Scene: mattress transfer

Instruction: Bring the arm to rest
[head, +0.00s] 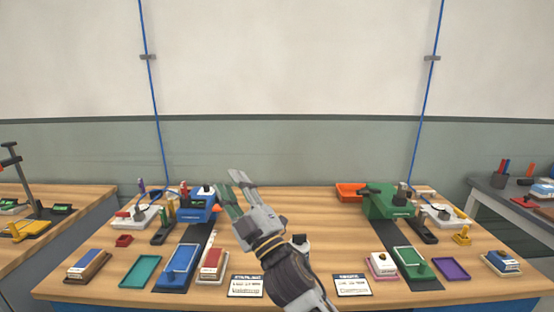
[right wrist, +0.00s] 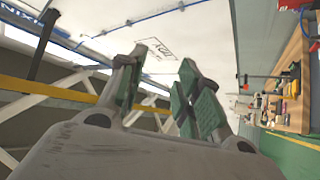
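My right gripper (head: 228,182) is raised over the middle of the wooden workbench (head: 285,205) in the head view, its fingers pointing up and to the left. In the right wrist view its green-padded fingers (right wrist: 162,65) stand apart with nothing between them, so it is open and empty. My right arm comes in from the bottom middle and hides part of the bench. My left gripper is in neither view.
A blue machine (head: 197,206) stands left of my gripper, a green machine (head: 388,203) to its right. Along the front lie a teal tray (head: 140,272), a purple tray (head: 451,269) and two printed cards (head: 245,286). An orange bin (head: 350,192) sits behind.

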